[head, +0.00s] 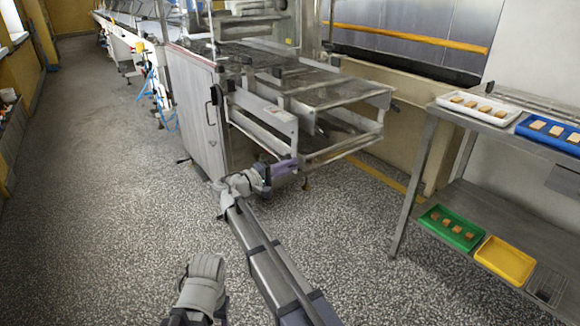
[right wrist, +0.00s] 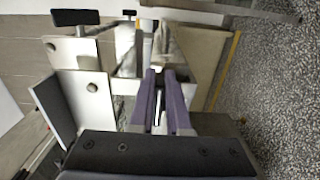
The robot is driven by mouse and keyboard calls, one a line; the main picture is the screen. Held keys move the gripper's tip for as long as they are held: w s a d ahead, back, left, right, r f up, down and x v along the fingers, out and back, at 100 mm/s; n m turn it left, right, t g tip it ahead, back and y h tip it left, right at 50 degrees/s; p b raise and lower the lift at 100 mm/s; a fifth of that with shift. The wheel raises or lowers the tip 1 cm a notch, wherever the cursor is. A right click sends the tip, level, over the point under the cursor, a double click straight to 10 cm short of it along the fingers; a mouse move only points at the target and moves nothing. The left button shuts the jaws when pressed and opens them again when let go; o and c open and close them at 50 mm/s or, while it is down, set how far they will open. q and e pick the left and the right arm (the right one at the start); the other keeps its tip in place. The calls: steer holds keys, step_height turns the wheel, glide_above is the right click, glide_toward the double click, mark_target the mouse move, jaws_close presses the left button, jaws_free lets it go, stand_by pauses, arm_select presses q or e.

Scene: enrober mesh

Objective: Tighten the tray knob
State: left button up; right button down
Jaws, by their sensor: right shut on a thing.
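My right gripper (head: 284,168) is at the near lower corner of the steel machine, beside the end of its lower tray frame (head: 340,150). Its purple fingers also show in the right wrist view (right wrist: 165,78), close together and pointing at the machine. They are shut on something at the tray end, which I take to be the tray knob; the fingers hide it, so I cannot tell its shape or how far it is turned.
A light panel with a round button (right wrist: 92,87) is beside the fingers in the right wrist view. The machine's cabinet (head: 195,110) stands left of the tray frame. A steel rack (head: 425,150) at right holds white, blue, green and yellow trays. Speckled floor is open at left.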

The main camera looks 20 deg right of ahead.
steer(key=shift+f, duration=0.1)
steer(key=c, duration=0.9)
jaws_free()
steer(key=shift+v, duration=3.9)
